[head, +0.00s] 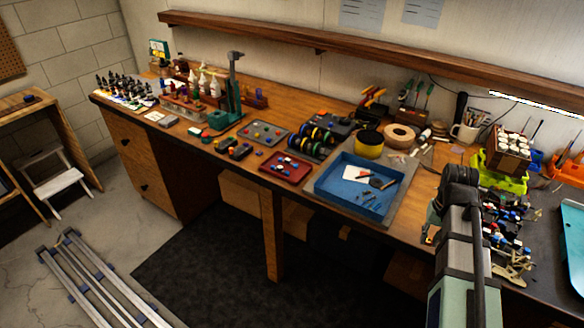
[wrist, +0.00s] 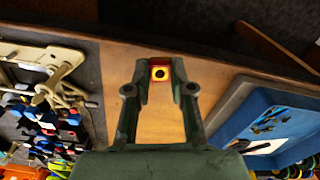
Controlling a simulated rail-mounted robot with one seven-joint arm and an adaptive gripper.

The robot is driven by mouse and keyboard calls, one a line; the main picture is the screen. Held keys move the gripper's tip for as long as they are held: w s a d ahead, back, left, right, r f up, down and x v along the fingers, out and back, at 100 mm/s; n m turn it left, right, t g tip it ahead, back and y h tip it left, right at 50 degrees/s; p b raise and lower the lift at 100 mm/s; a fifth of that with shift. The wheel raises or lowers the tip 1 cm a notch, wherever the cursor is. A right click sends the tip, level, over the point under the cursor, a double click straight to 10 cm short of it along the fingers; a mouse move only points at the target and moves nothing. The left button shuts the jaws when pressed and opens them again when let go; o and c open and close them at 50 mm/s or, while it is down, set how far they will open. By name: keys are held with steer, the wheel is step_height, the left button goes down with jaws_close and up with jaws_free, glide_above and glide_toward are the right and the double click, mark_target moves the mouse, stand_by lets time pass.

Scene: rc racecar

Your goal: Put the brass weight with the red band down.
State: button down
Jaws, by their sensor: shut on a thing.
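The brass weight with the red band (wrist: 160,73) is between my gripper's fingertips (wrist: 160,88) in the wrist view. In the head view my gripper (head: 430,234) is at the bench's front edge, small and partly hidden by my arm, so the weight is not clear there.
A blue tray (head: 335,196) with tools stands to the left of my gripper in the head view. To the right are cluttered small parts (head: 505,235) and a lime-green bin (head: 505,181). A strip of bare wood lies between tray and parts.

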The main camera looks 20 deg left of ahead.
steer(key=w+a+r+n, duration=0.1)
steer(key=w+a, duration=0.2)
steer(key=w+a+r+n, duration=0.1)
steer(key=w+a, duration=0.2)
steer(key=w+a+r+n+b, duration=0.1)
steer(key=w+a+n, duration=0.1)
steer(key=w+a, duration=0.1)
steer(key=shift+r, duration=0.3)
steer(key=w+a+r+n, duration=0.3)
steer(key=w+a, duration=0.2)
steer(key=a, duration=0.5)
step_height(320, 180, up, 10)
steer(key=n+b, duration=0.2)
steer(key=n, duration=0.6)
glide_above(298, 174)
step_height(298, 174, down, 19)
steer(key=p, duration=0.5)
steer(key=shift+d, duration=0.1)
steer(key=shift+f, duration=0.1)
steer(key=c, duration=1)
jaws_free()
